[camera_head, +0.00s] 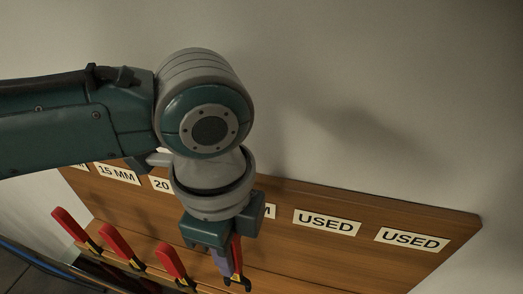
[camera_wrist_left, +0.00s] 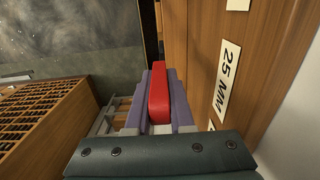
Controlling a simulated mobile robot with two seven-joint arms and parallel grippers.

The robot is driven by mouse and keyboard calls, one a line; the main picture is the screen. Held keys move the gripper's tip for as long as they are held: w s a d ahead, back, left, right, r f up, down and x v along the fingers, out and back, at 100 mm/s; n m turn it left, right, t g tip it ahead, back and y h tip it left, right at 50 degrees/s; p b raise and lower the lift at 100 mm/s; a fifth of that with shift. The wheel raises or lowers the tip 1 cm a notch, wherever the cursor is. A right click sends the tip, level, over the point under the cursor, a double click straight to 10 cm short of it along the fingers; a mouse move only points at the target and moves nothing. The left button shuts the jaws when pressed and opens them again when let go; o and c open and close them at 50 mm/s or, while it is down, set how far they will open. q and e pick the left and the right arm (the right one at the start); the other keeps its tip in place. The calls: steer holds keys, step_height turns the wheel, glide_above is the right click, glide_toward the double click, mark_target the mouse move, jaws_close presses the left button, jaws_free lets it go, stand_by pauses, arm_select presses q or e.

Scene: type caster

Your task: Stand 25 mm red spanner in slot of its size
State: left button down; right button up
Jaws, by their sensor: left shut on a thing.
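My left gripper (camera_head: 228,264) is shut on a red spanner (camera_head: 237,254), in front of the wooden rack board (camera_head: 290,250). In the left wrist view the red handle (camera_wrist_left: 159,96) stands between the purple finger pads of the gripper (camera_wrist_left: 158,100). A 25 MM label (camera_wrist_left: 225,82) is on the board just right of the handle in that view. The head view shows only the end of a label ending in M (camera_head: 268,212) beside my gripper. My right gripper is not in view.
Several red-handled tools stand along the rack to the left, such as one at the far left (camera_head: 70,224) and one near my gripper (camera_head: 172,262). Two USED labels (camera_head: 327,222) mark the right part. A wooden grid (camera_wrist_left: 40,112) is left in the wrist view.

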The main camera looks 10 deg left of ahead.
mark_target(236, 281)
arm_select(q)
steer(key=shift+f+b, duration=1.65)
steer(key=shift+f, duration=1)
steer(key=shift+p, duration=0.7)
steer(key=shift+f+b, duration=2.05)
steer(key=shift+f, duration=0.5)
steer(key=c, duration=0.7)
jaws_free()
step_height(236, 281, up, 10)
steer(key=shift+r+p, duration=0.1)
steer(key=shift+p, duration=0.6)
